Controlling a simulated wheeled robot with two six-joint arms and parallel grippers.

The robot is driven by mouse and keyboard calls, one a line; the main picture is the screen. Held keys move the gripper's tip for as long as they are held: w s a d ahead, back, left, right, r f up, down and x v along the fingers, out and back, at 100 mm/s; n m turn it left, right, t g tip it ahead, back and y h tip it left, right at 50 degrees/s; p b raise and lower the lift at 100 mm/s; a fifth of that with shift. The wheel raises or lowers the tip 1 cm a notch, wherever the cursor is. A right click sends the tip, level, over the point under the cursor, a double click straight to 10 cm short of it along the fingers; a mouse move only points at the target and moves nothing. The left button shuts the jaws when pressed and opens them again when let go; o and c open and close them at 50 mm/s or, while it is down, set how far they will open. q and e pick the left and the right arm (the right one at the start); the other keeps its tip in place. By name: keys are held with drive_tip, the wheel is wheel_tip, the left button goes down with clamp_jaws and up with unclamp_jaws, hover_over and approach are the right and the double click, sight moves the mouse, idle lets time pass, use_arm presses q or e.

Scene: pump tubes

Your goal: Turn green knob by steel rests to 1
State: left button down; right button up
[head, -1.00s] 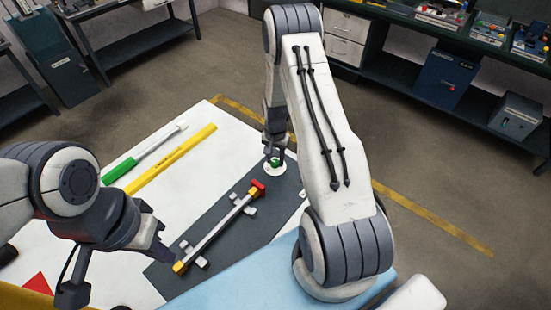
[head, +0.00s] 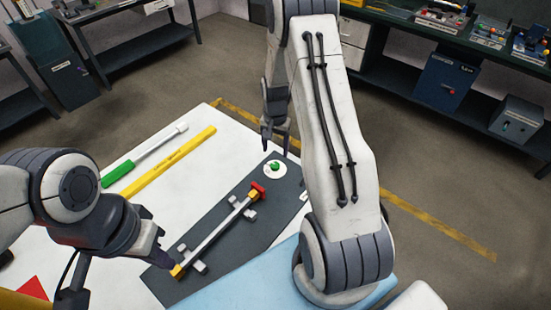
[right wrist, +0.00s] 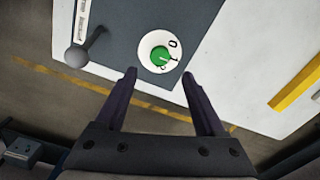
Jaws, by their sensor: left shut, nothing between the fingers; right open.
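The green knob (head: 274,166) sits on a round white dial plate at the far end of the dark grey mat. In the right wrist view the knob (right wrist: 160,56) shows with a "0" and what looks like a "1" on its plate. A pale pointer mark on the knob faces toward the right, near the "1", but is too small to read surely. My right gripper (head: 275,145) is open and empty, apart from the knob and just beyond it. My left gripper (head: 163,257) is shut and empty by the yellow end of the tube. Steel rests (head: 249,214) stand beside the tube.
The tube (head: 220,228) with red and yellow ends lies along the dark mat (head: 240,245). A green-handled tool (head: 118,173) and a yellow bar (head: 175,163) lie on the white table to the left. In the right wrist view a grey ball-ended lever (right wrist: 78,55) stands near the plate.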

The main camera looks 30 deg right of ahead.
drive_tip(key=shift+r, duration=1.75)
drive_tip(key=s+a+r+n, duration=0.4)
drive_tip(key=a+r, duration=0.2)
drive_tip(key=a, duration=0.4)
drive_tip(key=s+a+r+n, duration=0.4)
drive_tip(key=a+r, duration=0.2)
drive_tip(key=a, duration=0.4)
drive_tip(key=s+a+r+n, duration=0.1)
drive_tip(key=s+a+n, duration=0.1)
drive_tip(key=s, duration=0.4)
drive_tip(key=s+a+r+n, duration=0.2)
drive_tip(key=s+a+n, duration=0.1)
drive_tip(key=s, duration=0.3)
drive_tip(key=s+a+r+n+y, duration=0.1)
drive_tip(key=s+a+n, duration=0.1)
drive_tip(key=s+n, duration=0.2)
drive_tip(key=shift+s+a+r+n, duration=0.2)
drive_tip(key=shift+s+a+n, duration=0.15)
drive_tip(key=shift+s, duration=0.7)
